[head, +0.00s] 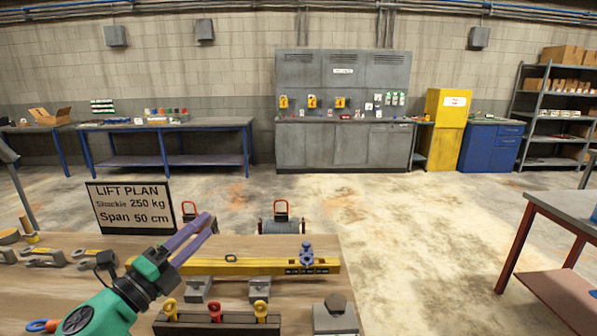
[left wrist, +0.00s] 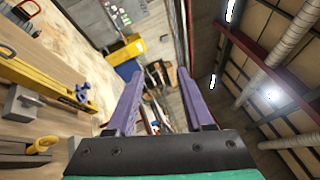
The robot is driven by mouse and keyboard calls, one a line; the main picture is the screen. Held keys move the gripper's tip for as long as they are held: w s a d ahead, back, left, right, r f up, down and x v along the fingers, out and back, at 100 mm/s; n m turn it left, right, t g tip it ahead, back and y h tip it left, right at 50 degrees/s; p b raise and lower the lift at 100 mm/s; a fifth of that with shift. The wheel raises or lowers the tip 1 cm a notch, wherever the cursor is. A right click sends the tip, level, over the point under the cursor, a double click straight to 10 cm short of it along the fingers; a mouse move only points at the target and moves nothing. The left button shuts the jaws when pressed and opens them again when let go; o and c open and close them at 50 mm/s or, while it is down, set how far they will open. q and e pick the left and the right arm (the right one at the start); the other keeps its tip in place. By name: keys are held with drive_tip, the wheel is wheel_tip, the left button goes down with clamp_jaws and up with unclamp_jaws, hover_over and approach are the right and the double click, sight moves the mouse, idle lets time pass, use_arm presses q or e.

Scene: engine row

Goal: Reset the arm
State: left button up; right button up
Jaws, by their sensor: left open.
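My left gripper (head: 190,236) has purple fingers and a green and black wrist. It is raised over the wooden bench, in front of the lift plan sign (head: 131,208) and at the left end of the yellow beam (head: 225,266). In the left wrist view its two purple fingers (left wrist: 156,98) stand apart with nothing between them, pointing out towards the room. A blue shackle (head: 306,254) sits on the right part of the beam; it also shows in the left wrist view (left wrist: 82,92). My right gripper is in neither view.
On the bench (head: 80,292), grey blocks (head: 260,288) stand in front of the beam. A rack holds yellow and red eye bolts (head: 215,310). Several shackles (head: 45,258) lie at the left. A grey block with a dark knob (head: 335,315) stands front right. Open floor (head: 430,240) lies to the right.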

use_arm(q)
drive_tip(key=s+a+f+n+g+y, duration=0.2)
drive_tip(key=s+a+f+n+y, duration=0.15)
drive_tip(key=f+n+y, duration=0.45)
drive_tip(key=s+a+f+n+g+y, duration=0.2)
drive_tip(key=a+f+n+y, duration=0.25)
drive_tip(key=f+n, duration=0.6)
drive_tip(key=s+d+f+n+g+h, duration=0.1)
drive_tip(key=s+d+f+n+g, duration=0.1)
drive_tip(key=s+f+n+g, duration=0.45)
drive_tip(key=s+d+f+n+g+h, duration=0.1)
drive_tip(key=s+d+f+g+h, duration=0.2)
drive_tip(key=s+f, duration=0.7)
drive_tip(key=s+f+g+y+b, duration=0.1)
drive_tip(key=s+f+b, duration=0.15)
drive_tip(key=f, duration=1.05)
drive_tip(key=s+f+g+b, duration=0.1)
drive_tip(key=f+b, duration=0.2)
drive_tip(key=f, duration=1)
drive_tip(key=s+a+f+b, duration=0.1)
drive_tip(key=s+f+b, duration=0.1)
drive_tip(key=s+f, duration=0.6)
drive_tip(key=s+a+f+m+g+b, duration=0.1)
drive_tip(key=s+a+f+b, duration=0.1)
drive_tip(key=s+f, duration=0.7)
wheel_tip(320, 180, down, 3)
drive_tip(key=shift+a+r, duration=0.1)
drive_tip(key=shift+a, duration=0.15)
